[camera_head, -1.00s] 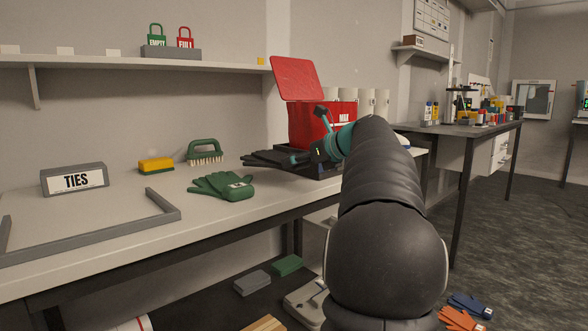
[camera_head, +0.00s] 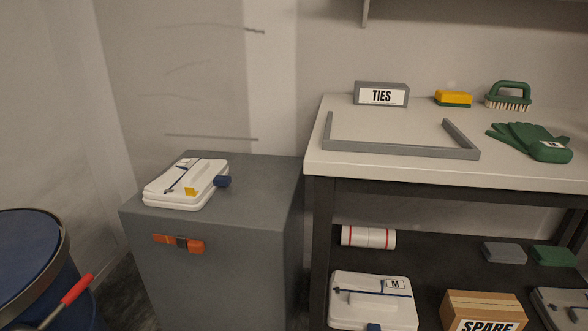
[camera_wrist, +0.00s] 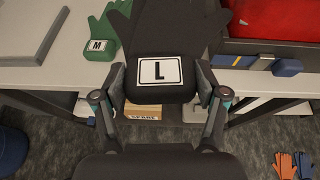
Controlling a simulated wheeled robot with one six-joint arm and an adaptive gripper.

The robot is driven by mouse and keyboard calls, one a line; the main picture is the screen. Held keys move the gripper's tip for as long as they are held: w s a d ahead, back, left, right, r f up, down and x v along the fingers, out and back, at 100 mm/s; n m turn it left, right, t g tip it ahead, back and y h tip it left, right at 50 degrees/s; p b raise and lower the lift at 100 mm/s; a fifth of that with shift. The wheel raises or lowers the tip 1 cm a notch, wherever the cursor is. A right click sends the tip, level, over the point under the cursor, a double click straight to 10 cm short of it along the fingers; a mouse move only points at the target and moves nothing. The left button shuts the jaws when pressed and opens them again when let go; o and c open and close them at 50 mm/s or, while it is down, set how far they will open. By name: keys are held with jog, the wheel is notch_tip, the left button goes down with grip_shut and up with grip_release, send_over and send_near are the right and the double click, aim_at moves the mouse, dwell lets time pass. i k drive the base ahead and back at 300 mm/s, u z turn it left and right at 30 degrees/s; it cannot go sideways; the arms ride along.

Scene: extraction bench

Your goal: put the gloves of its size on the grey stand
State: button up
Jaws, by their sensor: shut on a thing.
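In the wrist view my gripper (camera_wrist: 161,85) is shut on the black gloves (camera_wrist: 160,30), which carry a white label reading L. They hang in front of the bench edge. The grey stand (camera_head: 218,262) is at the left in the head view, left of the bench. Green gloves (camera_head: 530,138) marked M lie on the bench, also in the wrist view (camera_wrist: 102,33). My gripper is outside the head view.
A white folded item marked M (camera_head: 372,297) and a SPARE box (camera_head: 484,312) sit below. A blue bin (camera_head: 25,270) stands far left. Orange gloves (camera_wrist: 284,164) lie on the floor.

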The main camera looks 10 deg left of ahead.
aim_at(262, 193)
jog(key=k, duration=1)
jog(key=u, duration=3)
jog(key=i, duration=1.25)
jog(key=z, duration=1.8)
